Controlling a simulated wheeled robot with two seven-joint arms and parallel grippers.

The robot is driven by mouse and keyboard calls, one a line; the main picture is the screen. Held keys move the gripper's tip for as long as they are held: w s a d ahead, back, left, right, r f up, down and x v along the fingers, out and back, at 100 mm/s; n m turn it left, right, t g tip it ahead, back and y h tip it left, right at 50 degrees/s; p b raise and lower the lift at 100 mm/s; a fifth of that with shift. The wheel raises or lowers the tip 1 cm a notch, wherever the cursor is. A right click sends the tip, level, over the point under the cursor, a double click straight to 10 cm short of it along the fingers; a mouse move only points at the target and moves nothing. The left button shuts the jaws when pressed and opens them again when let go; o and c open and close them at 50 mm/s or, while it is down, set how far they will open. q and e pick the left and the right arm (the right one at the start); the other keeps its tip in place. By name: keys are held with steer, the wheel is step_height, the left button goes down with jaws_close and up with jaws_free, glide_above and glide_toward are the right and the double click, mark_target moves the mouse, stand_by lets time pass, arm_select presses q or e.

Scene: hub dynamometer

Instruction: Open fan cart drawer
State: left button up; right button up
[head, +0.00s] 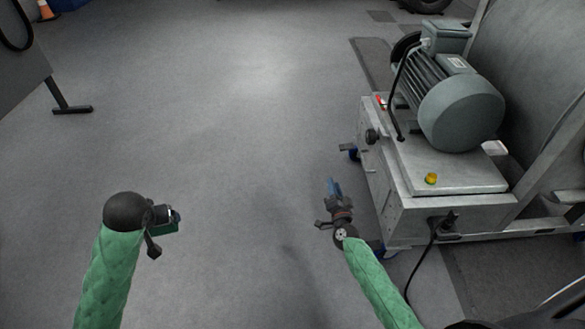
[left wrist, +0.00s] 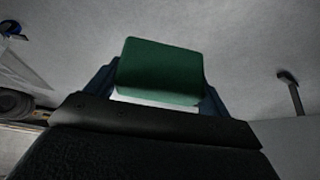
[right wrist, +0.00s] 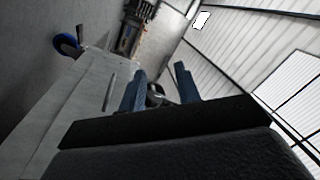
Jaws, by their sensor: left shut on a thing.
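The fan cart (head: 408,219) is a grey metal box on wheels at the right of the head view. A big grey motor and fan housing (head: 463,108) sits on its top. Its left side carries a dark round knob (head: 372,136). In the right wrist view the cart's pale side (right wrist: 62,100) shows a slim bar handle (right wrist: 109,91); no open gap shows around it. My right gripper (head: 334,187) is beside the cart's left side, its blue fingers apart (right wrist: 160,80). A dark round part shows between them, farther off. My left gripper (head: 172,217) is shut on a green block (left wrist: 160,70), away from the cart.
A dark panel on a stand (head: 70,108) is at the left, and an orange cone (head: 46,11) is far back. The floor between my arms is clear.

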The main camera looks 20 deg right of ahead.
mark_target(364, 164)
steer(key=w+d+f+m+g+h+b, duration=0.2)
steer(key=d+f+m+h+b, duration=0.45)
steer(key=d, duration=0.55)
steer(key=shift+h, duration=0.65)
steer(key=b+x, duration=0.2)
steer(key=x, duration=0.8)
steer(key=shift+w+f, duration=0.15)
steer(key=shift+w, duration=0.05)
steer(key=shift+w+d, duration=0.4)
steer(key=shift+w, duration=0.1)
steer(key=shift+c, duration=0.2)
jaws_close()
